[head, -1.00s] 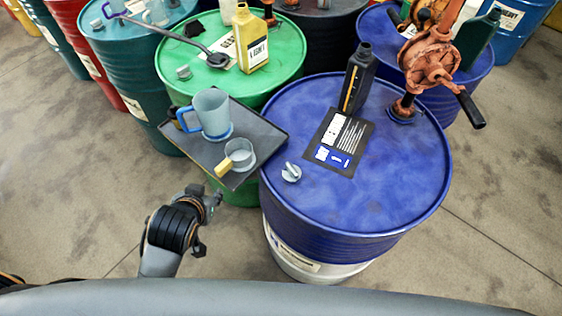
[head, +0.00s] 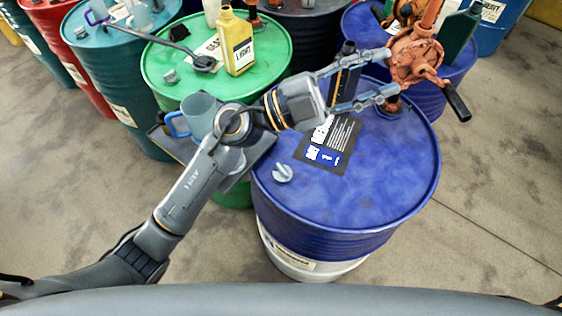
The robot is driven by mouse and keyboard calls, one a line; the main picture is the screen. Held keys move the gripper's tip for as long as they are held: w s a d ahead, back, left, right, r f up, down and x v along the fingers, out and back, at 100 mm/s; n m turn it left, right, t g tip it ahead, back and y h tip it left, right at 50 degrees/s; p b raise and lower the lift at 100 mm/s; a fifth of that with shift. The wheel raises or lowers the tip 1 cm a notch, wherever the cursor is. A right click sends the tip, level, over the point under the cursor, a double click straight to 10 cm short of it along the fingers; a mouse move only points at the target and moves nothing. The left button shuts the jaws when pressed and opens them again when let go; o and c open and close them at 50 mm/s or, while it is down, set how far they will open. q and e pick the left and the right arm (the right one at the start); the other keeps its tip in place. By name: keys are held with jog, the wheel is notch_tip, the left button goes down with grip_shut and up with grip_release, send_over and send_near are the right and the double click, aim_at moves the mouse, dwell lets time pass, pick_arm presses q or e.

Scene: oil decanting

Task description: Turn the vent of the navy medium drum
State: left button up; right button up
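The navy medium drum (head: 385,185) stands right of centre, with a small grey winged vent cap (head: 283,173) on the near left of its lid. The cap is in plain view with nothing touching it. My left gripper (head: 393,74) reaches over the drum, beyond the cap. Its two fingers are spread wide, tips near the orange pump (head: 416,58). Whether they touch the pump, I cannot tell. A dark oil bottle (head: 343,75) shows between the fingers, partly covered by them. My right gripper is not in view.
A black-and-white label card (head: 328,145) lies on the lid. My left arm partly hides the tray (head: 172,143) with the grey jug (head: 200,110). A green drum (head: 275,65) with a yellow bottle (head: 237,45) stands behind. The lid's near right is bare.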

pick_arm(q)
jog(key=s+d+f+m+g+y, duration=0.2)
jog(key=d+f+m+g+y, duration=0.1)
jog(key=f+g, duration=0.15)
jog(key=n+t+y, duration=0.1)
jog(key=n+y, duration=0.1)
jog(key=y, duration=1.7)
send_near(281, 166)
notch_tip(281, 166, down, 7)
jog(key=p, duration=0.3)
jog(key=shift+s+f+p, duration=0.2)
jog(key=shift+f+p, duration=0.05)
jog(key=shift+p, duration=0.1)
jog(key=shift+f, duration=0.7)
grip_shut()
